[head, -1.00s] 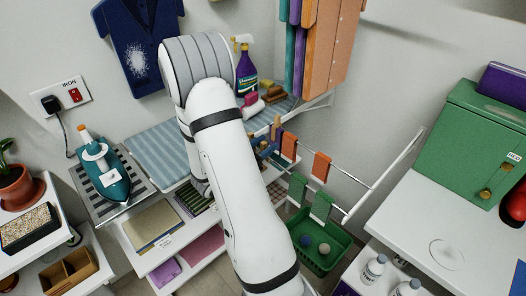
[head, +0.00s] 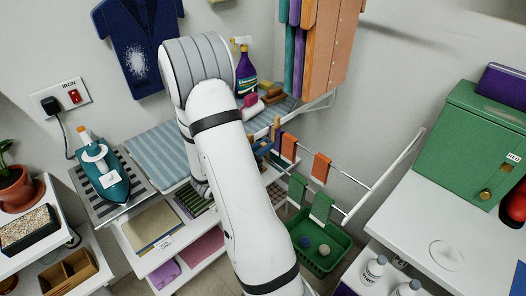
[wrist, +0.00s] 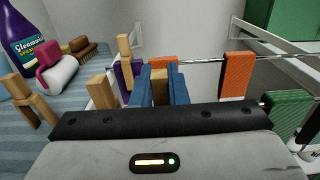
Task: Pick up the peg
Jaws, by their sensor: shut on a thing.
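My gripper (wrist: 161,80) has blue fingers and is shut on a wooden peg (wrist: 160,85) in the wrist view. The peg shows between the two fingers, with its lower part hidden by my gripper's body. I cannot tell whether it touches the rail or cloth behind it. In the head view my gripper (head: 261,146) is partly hidden by my arm, by the near end of the drying rack. Another wooden peg (wrist: 125,50) stands upright over a purple cloth (wrist: 123,78), left of my gripper. A further light wooden block-like piece (wrist: 100,91) is closer on the left.
Orange cloths (head: 321,167) and green cloths (head: 320,206) hang on the rack's rails (head: 345,174). A green basket (head: 335,262) stands below. The striped board (head: 158,153) holds a purple spray bottle (head: 246,73), brushes and wooden pieces (wrist: 28,97). An iron (head: 107,178) stands left.

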